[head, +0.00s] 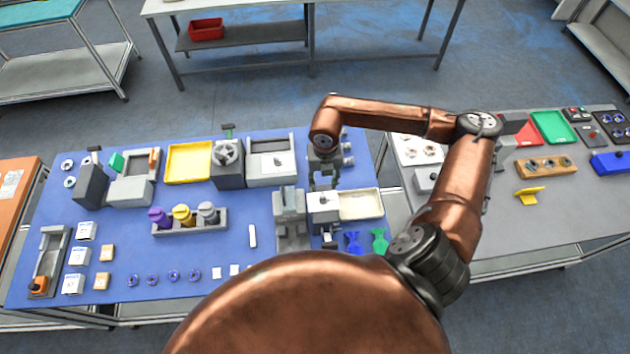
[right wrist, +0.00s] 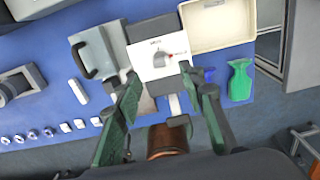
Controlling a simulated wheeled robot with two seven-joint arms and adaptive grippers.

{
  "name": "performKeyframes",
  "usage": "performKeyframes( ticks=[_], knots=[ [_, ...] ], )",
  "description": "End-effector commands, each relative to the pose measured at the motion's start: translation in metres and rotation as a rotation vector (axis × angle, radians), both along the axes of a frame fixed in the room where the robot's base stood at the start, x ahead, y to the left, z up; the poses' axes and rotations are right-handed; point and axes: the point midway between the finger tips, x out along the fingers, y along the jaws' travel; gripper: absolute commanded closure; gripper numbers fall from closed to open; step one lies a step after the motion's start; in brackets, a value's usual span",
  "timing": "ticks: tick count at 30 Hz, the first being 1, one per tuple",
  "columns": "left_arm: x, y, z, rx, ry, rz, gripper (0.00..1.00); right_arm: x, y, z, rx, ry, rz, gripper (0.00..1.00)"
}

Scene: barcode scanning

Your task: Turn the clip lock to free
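A white block (head: 322,203) stands on the blue table mat near its right front. In the right wrist view its top face (right wrist: 155,65) carries a small grey knob (right wrist: 168,56) with a red mark and tiny printed lettering, too small to read. I take this knob to be the clip lock. The red mark lies on the knob's right side in that view. My right gripper (head: 323,186) hangs above the white block, pointing down. My left gripper is not in view.
A grey device (head: 289,210) stands close left of the white block, and a cream tray (head: 361,204) close right. Blue (head: 353,242) and green (head: 380,241) pieces lie in front. A rack (head: 190,228) of coloured bottles stands further left.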

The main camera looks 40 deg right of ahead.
Motion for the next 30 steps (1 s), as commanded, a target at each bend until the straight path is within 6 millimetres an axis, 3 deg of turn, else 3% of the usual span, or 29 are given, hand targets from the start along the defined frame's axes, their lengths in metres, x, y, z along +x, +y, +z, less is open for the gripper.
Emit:
performKeyframes(
  ticks=[8, 15, 20, 26, 30],
  knots=[
    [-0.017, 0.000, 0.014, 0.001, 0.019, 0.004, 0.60, 0.000, 0.002, -0.039, 0.004, 0.005, 0.001, 0.63],
    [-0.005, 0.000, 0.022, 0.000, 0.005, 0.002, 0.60, 0.000, 0.001, -0.068, 0.004, 0.003, 0.000, 0.63],
    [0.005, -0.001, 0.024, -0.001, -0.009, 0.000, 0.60, -0.001, 0.001, -0.075, 0.002, 0.002, 0.000, 0.63],
    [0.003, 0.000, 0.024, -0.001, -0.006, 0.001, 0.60, -0.001, 0.001, -0.075, 0.003, 0.002, 0.000, 0.63],
    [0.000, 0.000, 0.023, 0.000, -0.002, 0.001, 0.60, -0.001, 0.001, -0.074, 0.003, 0.002, 0.000, 0.73]
  ],
)
